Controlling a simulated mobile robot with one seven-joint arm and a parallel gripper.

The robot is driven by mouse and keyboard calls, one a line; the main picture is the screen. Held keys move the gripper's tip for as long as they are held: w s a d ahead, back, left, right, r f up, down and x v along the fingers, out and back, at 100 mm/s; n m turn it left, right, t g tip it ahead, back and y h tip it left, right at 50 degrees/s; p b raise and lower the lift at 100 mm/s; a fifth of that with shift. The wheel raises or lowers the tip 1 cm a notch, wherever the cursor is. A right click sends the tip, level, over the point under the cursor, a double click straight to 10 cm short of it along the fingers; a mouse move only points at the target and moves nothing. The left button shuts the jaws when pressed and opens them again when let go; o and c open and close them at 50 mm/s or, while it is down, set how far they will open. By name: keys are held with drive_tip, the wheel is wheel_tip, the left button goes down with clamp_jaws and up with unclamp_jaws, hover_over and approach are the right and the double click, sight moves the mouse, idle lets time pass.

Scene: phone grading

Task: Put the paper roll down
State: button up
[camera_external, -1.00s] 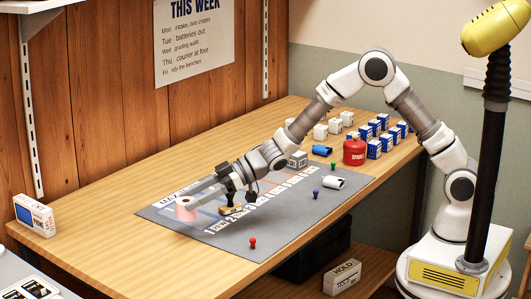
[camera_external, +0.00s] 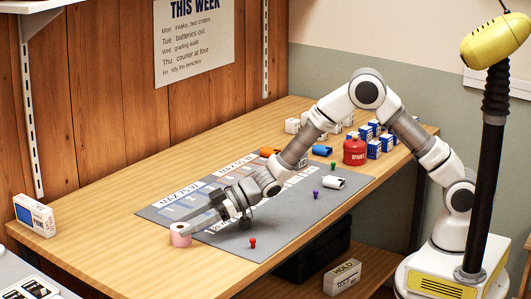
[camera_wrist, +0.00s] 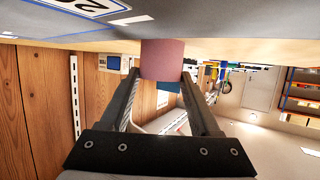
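The paper roll (camera_external: 180,236), a short pink cylinder, is upright at the front left of the wooden tabletop, just off the grey mat's near-left side. My gripper (camera_external: 183,229) reaches to it from the right, low over the table. In the wrist view the roll (camera_wrist: 162,60) sits between the two fingertips, with a finger close along each side, and the gripper appears shut on it. The roll's end meets the tabletop in that view; whether it bears its weight there I cannot tell.
The grey printed mat (camera_external: 290,222) carries a red peg (camera_external: 252,242), a purple peg (camera_external: 315,194) and a white cup-like piece (camera_external: 333,183). A white phone box (camera_external: 34,215) stands at the far left. Bare wood (camera_external: 110,240) lies left of the roll.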

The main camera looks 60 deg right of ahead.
drive_tip(key=o, duration=0.4)
